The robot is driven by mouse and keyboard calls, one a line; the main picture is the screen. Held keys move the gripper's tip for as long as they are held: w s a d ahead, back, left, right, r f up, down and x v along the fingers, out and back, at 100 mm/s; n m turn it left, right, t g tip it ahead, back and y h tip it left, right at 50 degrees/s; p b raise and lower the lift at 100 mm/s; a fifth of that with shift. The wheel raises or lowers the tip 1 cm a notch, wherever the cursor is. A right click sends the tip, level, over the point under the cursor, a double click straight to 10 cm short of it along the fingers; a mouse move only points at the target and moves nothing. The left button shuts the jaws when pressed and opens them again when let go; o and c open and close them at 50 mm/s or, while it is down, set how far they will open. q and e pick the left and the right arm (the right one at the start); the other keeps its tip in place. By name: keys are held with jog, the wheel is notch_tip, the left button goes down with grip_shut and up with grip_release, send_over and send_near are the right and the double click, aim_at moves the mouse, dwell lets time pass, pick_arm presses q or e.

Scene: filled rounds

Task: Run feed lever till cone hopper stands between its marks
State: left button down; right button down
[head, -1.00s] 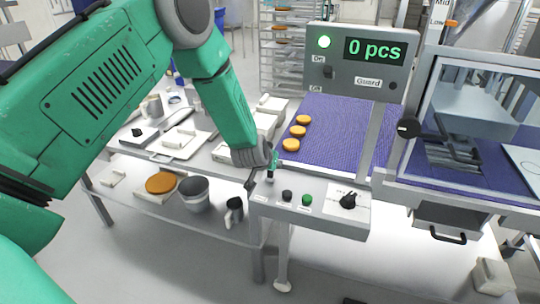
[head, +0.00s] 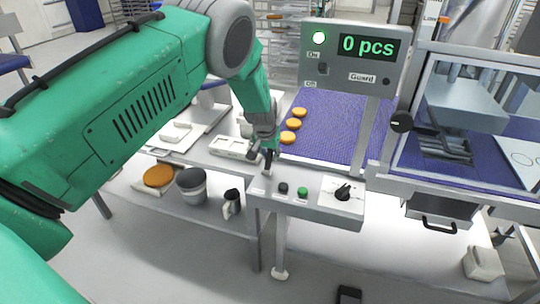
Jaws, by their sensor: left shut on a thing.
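My left gripper (head: 264,153) is at the left end of the grey control panel (head: 262,200), shut on the feed lever (head: 267,171). The gripper hides the lever's top; its lower part stands up from the panel. At the top right edge, a sloped grey piece (head: 478,28) looks like part of the cone hopper, cut off by the frame. Beside it is a scale (head: 433,12) with a "Low" label and an orange pointer (head: 443,19) near that label. The fill level inside cannot be made out. My right gripper is not in view.
The panel also has a black button (head: 283,188), a green button (head: 303,193) and a black knob (head: 343,192). Several orange rounds (head: 293,124) lie on the purple belt (head: 335,125). The display (head: 368,47) reads "0 pcs", with a green lamp lit. A clear guard stands at right.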

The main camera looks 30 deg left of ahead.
aim_at(267, 168)
pick_arm(q)
jog(key=shift+w, duration=0.1)
jog(key=c, duration=1.5)
grip_release()
jog(key=shift+w+f, duration=0.1)
jog(key=v, duration=1.1)
jog(key=shift+r, duration=0.4)
